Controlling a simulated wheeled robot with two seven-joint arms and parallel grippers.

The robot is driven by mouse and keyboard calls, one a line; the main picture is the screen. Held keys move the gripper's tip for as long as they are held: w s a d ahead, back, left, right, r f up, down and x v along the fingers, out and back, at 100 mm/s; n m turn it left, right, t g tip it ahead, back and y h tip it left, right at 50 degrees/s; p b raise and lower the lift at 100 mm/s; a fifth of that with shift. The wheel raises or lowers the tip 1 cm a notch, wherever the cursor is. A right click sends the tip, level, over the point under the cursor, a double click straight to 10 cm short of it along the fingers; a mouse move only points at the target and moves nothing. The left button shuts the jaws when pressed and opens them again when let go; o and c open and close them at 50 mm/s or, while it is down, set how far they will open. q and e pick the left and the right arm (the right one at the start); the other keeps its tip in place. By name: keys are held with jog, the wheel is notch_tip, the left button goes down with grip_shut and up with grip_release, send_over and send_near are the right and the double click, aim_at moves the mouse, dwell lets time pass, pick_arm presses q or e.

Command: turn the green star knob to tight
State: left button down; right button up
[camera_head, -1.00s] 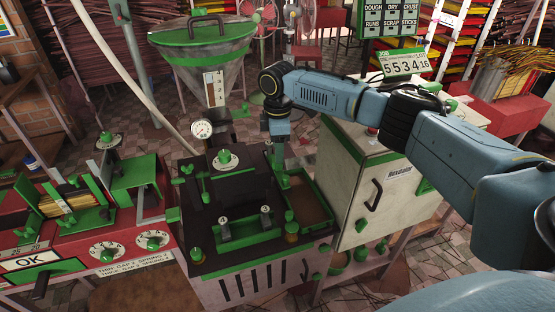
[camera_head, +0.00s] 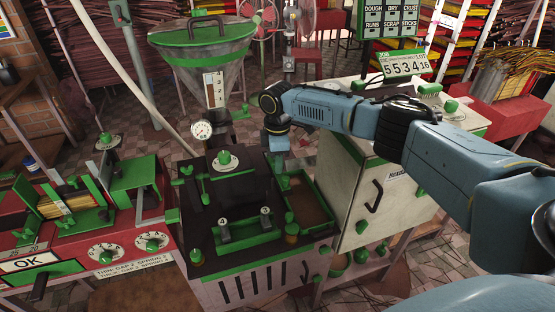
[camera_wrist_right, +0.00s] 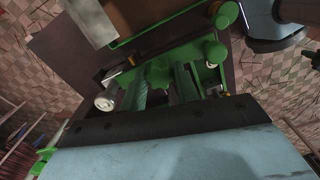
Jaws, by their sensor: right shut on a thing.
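My right gripper (camera_head: 279,168) reaches down at the back right of the dark-topped machine (camera_head: 238,190), beside its green-rimmed tray (camera_head: 318,184). In the right wrist view its two fingers (camera_wrist_right: 160,82) are shut on a green part between their tips, which I take to be the green star knob (camera_wrist_right: 159,70). The fingers cover much of it, so its lobes and its turn angle are not clear. In the head view the knob is hidden by the gripper. My left gripper is not in view.
A pressure gauge (camera_head: 202,130) and a green knob on a white disc (camera_head: 224,158) stand left of the gripper. A pale cabinet (camera_head: 350,185) stands close on the right. A large green-rimmed hopper (camera_head: 205,55) rises behind.

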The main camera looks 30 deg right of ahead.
jog(key=shift+r+m+p, duration=0.1)
jog(key=shift+m+p, duration=0.4)
jog(key=shift+p, duration=0.3)
jog(key=m+p, duration=0.4)
jog(key=shift+p, duration=0.3)
jog(key=m+p, duration=0.2)
jog(key=shift+m, duration=0.4)
jog(key=m+p, duration=0.2)
jog(key=m, duration=0.1)
jog(key=shift+m, duration=0.3)
jog(key=m+p, duration=0.1)
jog(key=m, duration=0.1)
jog(key=shift+m, duration=0.3)
jog(key=m+p, duration=0.1)
jog(key=m, duration=0.2)
jog(key=shift+m, duration=0.4)
jog(key=m+p, duration=0.1)
jog(key=m, duration=0.3)
jog(key=shift+w+m, duration=0.1)
jog(key=shift+m, duration=1.2)
jog(key=shift+d, duration=0.1)
